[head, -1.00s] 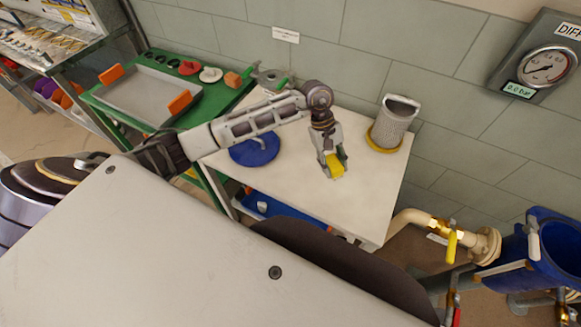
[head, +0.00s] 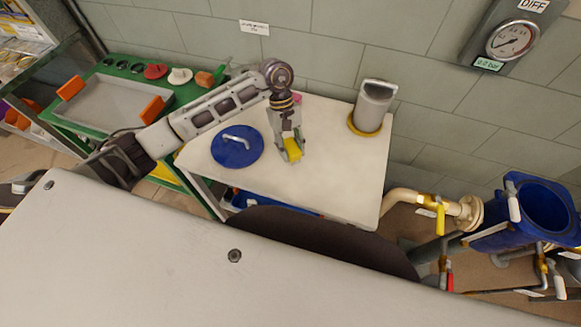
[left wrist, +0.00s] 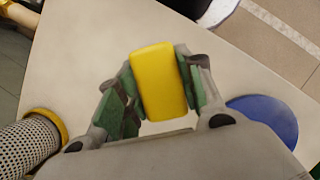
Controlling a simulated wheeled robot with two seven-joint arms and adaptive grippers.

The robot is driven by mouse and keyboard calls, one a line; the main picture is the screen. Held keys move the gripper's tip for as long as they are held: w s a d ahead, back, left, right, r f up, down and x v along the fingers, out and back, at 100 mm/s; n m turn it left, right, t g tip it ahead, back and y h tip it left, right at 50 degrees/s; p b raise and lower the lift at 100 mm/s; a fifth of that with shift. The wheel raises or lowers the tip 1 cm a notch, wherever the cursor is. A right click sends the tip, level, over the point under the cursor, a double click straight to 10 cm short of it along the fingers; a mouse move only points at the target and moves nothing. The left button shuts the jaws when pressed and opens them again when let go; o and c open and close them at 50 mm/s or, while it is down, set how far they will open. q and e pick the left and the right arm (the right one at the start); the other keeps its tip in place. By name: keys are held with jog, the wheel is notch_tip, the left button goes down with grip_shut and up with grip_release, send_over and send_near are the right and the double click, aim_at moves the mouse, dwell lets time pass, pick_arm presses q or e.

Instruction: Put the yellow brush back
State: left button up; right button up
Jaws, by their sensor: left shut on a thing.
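The yellow brush (head: 292,149) is held between the fingers of my left gripper (head: 288,146), over the white table (head: 335,180). In the left wrist view the yellow brush (left wrist: 158,82) shows as a yellow block between the green finger pads of the left gripper (left wrist: 155,95). No bristles can be made out. I cannot tell whether the brush touches the table top. My right gripper is not in view.
A blue lid with a handle (head: 237,146) lies left of the gripper. A metal strainer (head: 374,105) stands on a yellow ring at the back right. A green bench with a grey tray (head: 125,100) is at left. Brass valves (head: 440,215) and a blue vessel (head: 510,225) are at right.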

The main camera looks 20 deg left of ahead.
pick_arm(q)
notch_tip(320, 180, down, 6)
jog(key=shift+r, duration=0.25)
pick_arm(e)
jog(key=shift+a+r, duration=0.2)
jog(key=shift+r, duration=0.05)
pick_arm(q)
jog(key=shift+f, duration=0.1)
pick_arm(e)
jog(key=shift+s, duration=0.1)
pick_arm(q)
jog(key=shift+f, duration=0.1)
notch_tip(320, 180, down, 2)
jog(key=shift+f+p, duration=0.2)
jog(key=shift+p, duration=0.2)
jog(key=shift+f, duration=0.55)
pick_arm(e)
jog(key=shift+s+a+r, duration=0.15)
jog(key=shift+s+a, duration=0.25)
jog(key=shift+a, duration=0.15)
pick_arm(q)
jog(key=shift+f, duration=0.1)
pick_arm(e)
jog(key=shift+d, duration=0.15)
